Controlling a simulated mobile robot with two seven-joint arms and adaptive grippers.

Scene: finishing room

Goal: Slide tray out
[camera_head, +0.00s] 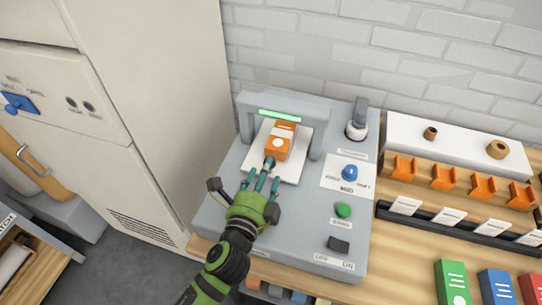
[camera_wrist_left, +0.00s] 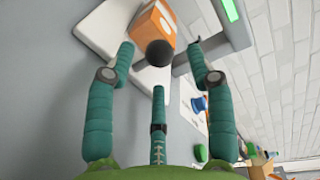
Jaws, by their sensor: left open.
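The white tray (camera_head: 292,168) lies flat on the grey machine (camera_head: 225,228), partly under its arch. It also shows in the left wrist view (camera_wrist_left: 100,28). An orange box with white labels (camera_head: 281,139) stands on it and shows in the wrist view (camera_wrist_left: 154,24). My left gripper (camera_head: 261,180) is open over the tray's front edge, with its green fingers pointing toward the box. In the wrist view, a dark round knob (camera_wrist_left: 160,52) sits between the spread fingertips (camera_wrist_left: 161,60). I cannot tell whether any finger touches it. My right gripper is not in view.
The arch (camera_head: 316,130) carries a lit green strip (camera_head: 280,114). A blue knob (camera_head: 350,173), a green button (camera_head: 343,210) and a dark switch (camera_head: 339,245) are to the right. A tall cabinet (camera_head: 160,110) stands at left. Orange holders (camera_head: 443,178) stand farther right.

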